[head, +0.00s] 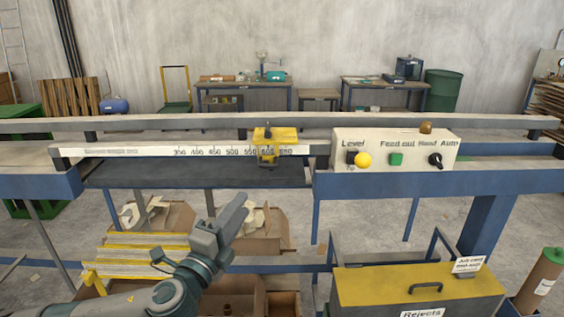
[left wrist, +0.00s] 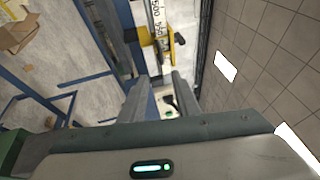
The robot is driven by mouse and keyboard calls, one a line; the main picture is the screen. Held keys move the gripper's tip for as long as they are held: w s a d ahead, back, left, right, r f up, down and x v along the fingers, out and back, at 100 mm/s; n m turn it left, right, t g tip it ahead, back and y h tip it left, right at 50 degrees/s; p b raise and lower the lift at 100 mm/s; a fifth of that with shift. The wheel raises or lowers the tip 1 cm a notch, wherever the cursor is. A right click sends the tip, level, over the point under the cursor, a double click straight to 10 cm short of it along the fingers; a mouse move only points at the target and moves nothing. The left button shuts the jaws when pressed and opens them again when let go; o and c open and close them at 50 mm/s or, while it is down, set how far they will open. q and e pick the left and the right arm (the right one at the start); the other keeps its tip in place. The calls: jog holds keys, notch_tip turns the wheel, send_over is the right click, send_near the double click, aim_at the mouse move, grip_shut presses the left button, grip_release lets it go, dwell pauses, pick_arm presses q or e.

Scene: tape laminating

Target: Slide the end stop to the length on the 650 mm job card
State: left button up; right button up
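The yellow end stop (head: 276,136) sits on the white length scale (head: 120,152), with a dark knob on top. Its lower part hangs at about the 600 mark, left of the 650 mark. It also shows in the left wrist view (left wrist: 178,40). My left gripper (head: 236,213) is below and in front of the stop, apart from it. Its fingers are spread and empty in the left wrist view (left wrist: 160,85). A white job card (head: 468,264) stands on the Rejects bin; its print is too small to read. My right gripper is out of view.
A long rail (head: 180,124) runs behind the stop. The yellow-topped Rejects bin (head: 380,285) is at lower right. Cardboard boxes (head: 180,219) lie below.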

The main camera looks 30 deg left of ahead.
aim_at(268, 167)
pick_arm(q)
jog(key=shift+r, duration=0.1)
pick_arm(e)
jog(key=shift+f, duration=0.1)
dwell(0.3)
